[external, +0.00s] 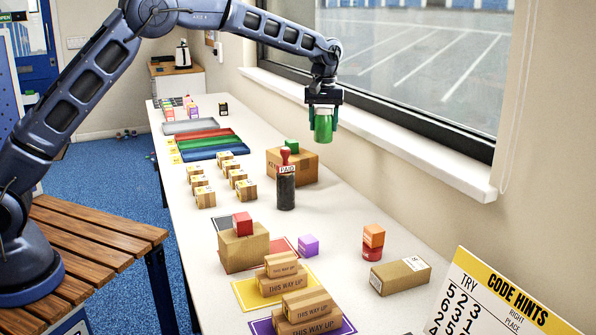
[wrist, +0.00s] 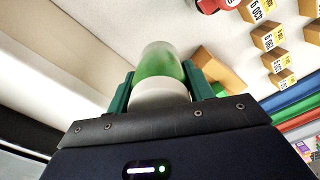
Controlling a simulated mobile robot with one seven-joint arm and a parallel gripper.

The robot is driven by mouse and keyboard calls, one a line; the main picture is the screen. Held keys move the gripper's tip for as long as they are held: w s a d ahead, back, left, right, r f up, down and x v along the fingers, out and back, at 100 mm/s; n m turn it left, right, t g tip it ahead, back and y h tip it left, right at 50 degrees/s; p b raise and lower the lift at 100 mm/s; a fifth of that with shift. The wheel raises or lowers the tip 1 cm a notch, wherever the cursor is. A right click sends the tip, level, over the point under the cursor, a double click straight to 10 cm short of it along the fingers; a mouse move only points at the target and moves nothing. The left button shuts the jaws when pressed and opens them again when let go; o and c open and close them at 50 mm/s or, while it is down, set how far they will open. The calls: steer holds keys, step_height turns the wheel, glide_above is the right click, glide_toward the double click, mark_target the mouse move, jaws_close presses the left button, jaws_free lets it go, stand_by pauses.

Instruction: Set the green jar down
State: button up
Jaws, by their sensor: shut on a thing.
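My gripper (external: 324,117) is shut on the green jar (external: 323,128) and holds it upright in the air, on the window side of the long white table (external: 350,224). In the wrist view the jar (wrist: 160,66) sits between the two green fingers of my gripper (wrist: 160,85), with its white end towards the camera. The jar is clear of the table top. In the external view it hangs above and behind a large carton (external: 303,166) that has a small green block (external: 291,146) on it.
A black stamp with a red handle (external: 286,185) stands before the large carton. Several small cartons (external: 205,196) and the red, green and blue trays (external: 212,148) lie to the left. The window sill (external: 400,150) runs along the right.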

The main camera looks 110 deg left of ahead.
steer(key=w+d+m, duration=0.1)
steer(key=w+d, duration=0.8)
steer(key=d, duration=0.6)
steer(key=w+d+m, duration=0.1)
steer(key=w+d, duration=0.8)
steer(key=d, duration=0.7)
steer(key=w+d+m, duration=0.1)
steer(key=w+d, duration=0.7)
steer(key=d, duration=0.7)
step_height(320, 180, down, 20)
steer(key=shift+w+d+r, duration=0.1)
steer(key=shift+w, duration=0.05)
steer(key=o, duration=1.1)
